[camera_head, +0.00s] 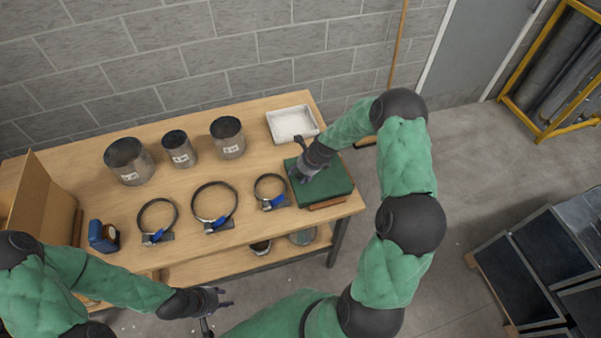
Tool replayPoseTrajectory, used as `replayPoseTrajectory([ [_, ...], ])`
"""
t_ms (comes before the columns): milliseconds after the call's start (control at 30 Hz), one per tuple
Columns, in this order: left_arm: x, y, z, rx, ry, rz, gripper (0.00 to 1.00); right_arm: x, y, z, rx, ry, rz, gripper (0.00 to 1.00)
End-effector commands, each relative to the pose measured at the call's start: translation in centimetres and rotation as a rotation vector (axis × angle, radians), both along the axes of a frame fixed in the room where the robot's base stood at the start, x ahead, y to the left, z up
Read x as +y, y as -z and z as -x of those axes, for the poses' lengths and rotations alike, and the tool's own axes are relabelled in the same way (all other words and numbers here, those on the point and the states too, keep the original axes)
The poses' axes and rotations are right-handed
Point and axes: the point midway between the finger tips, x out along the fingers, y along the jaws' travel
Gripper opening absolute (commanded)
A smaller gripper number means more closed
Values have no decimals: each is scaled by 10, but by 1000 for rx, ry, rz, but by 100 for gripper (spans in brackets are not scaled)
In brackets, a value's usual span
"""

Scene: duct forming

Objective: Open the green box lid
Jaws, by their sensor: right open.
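The green box (333,185) sits at the right end of the wooden table, and its lid looks closed. My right gripper (298,172) is open over the left part of the lid, pointing down at it. I cannot tell whether its fingers touch the lid. My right wrist hides part of the box's back edge. My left gripper (213,312) is in front of the table near the bottom of the view, away from the box; its fingers look spread and empty.
A white tray (292,122) lies just behind the box. Three metal duct pieces (179,149) stand along the table's back. Three ring clamps with blue handles (213,207) lie in front of them. A blue tape measure (103,236) and a cardboard box (45,200) are at the left.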

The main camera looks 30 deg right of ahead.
Motion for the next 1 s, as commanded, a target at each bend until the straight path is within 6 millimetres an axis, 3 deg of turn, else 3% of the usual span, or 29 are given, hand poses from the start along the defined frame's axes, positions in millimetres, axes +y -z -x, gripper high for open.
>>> replayPoseTrajectory([
  [67,0,0,0,0,0,0,40,0,0,0,0,0,0,50],
  [233,0,0,0,0,0,0,40,0,0,0,0,0,0,5],
  [267,0,0,0,0,0,0,40,0,0,0,0,0,0,0],
  [667,0,3,0,0,0,0,40,-2,-3,-1,-6,1,-13,0],
  [1000,0,17,0,0,0,0,40,-8,-18,0,-28,3,-97,0],
])
